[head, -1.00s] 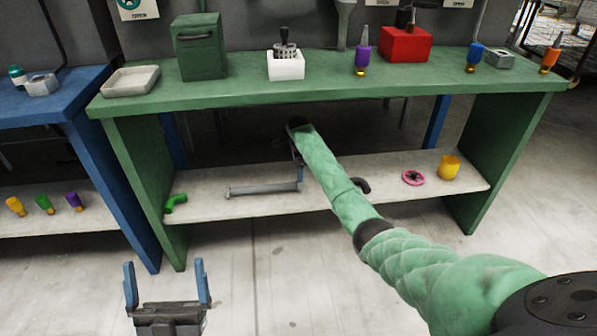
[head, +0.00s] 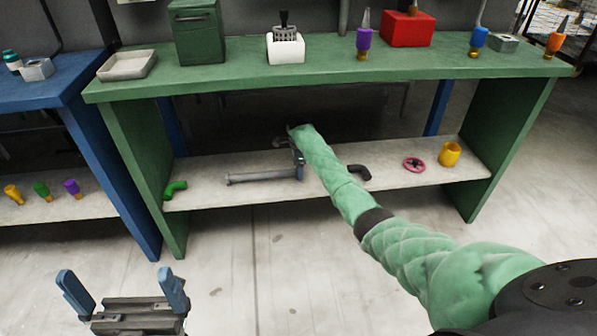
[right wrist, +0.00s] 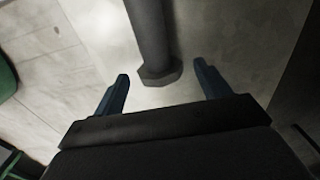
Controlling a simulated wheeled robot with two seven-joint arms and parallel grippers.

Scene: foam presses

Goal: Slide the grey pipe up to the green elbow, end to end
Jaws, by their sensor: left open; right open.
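The grey pipe (head: 262,177) lies lengthwise on the white lower shelf of the green bench. The green elbow (head: 176,188) sits on the same shelf near its left end, with a clear gap between it and the pipe's left end. My right gripper (head: 298,166) is at the pipe's right end, partly hidden by its arm. In the right wrist view the open right gripper (right wrist: 161,74) has its fingers on either side of the pipe's flanged end (right wrist: 158,74), apart from it. My left gripper (head: 118,278) is open and empty, low in front of the bench.
On the shelf, a dark elbow (head: 358,172), a pink wheel (head: 414,165) and a yellow cup (head: 450,154) stand right of my right arm. The bench's left side panel (head: 145,180) stands beside the green elbow.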

